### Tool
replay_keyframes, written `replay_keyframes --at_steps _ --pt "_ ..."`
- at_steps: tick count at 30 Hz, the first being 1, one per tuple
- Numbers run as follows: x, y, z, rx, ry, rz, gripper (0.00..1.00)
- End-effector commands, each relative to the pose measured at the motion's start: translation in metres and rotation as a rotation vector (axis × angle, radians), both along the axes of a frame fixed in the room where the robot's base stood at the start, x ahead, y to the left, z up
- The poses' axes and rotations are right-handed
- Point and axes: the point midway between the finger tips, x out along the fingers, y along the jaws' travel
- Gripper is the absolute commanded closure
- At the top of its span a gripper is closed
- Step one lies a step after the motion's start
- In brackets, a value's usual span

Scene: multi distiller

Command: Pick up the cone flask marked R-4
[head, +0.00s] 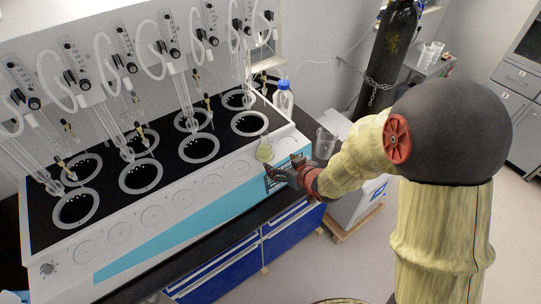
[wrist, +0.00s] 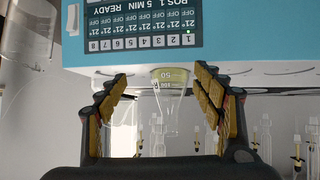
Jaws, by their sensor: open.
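A clear cone flask (head: 264,152) with pale yellow liquid stands at the right front end of the distiller (head: 120,262) in the head view. The wrist view is upside down and shows the flask (wrist: 168,103) between my fingers in the picture, with graduation marks; I cannot read R-4 on it. My gripper (head: 282,172) is open and empty, just right of and in front of the flask. In the wrist view its fingers (wrist: 161,80) lie either side of the flask with gaps; whether they reach around it in depth is unclear.
A blue-capped bottle (head: 283,98) stands behind the flask. A clear beaker (head: 325,143) is right of the distiller. Glass tubes (head: 180,88) and ringed heating wells (head: 140,176) fill the machine's top. The display panel (wrist: 140,25) is close to the fingers.

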Motion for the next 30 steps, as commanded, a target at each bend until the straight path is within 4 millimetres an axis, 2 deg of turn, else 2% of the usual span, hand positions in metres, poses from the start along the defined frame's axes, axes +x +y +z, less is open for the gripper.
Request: replay_keyframes --at_steps 3,6,9,19,25,30 --pt "0.011 0.017 0.027 0.068 -0.091 0.035 0.33" --pt "0.014 0.025 0.042 0.109 -0.138 0.051 0.33" --pt "0.018 0.029 0.048 0.132 -0.159 0.054 0.33" --pt "0.042 0.043 0.033 0.137 -0.157 0.051 0.33" --pt "0.061 0.052 0.017 0.136 -0.158 0.051 0.33" --pt "0.075 0.061 0.013 0.137 -0.158 0.051 0.33"
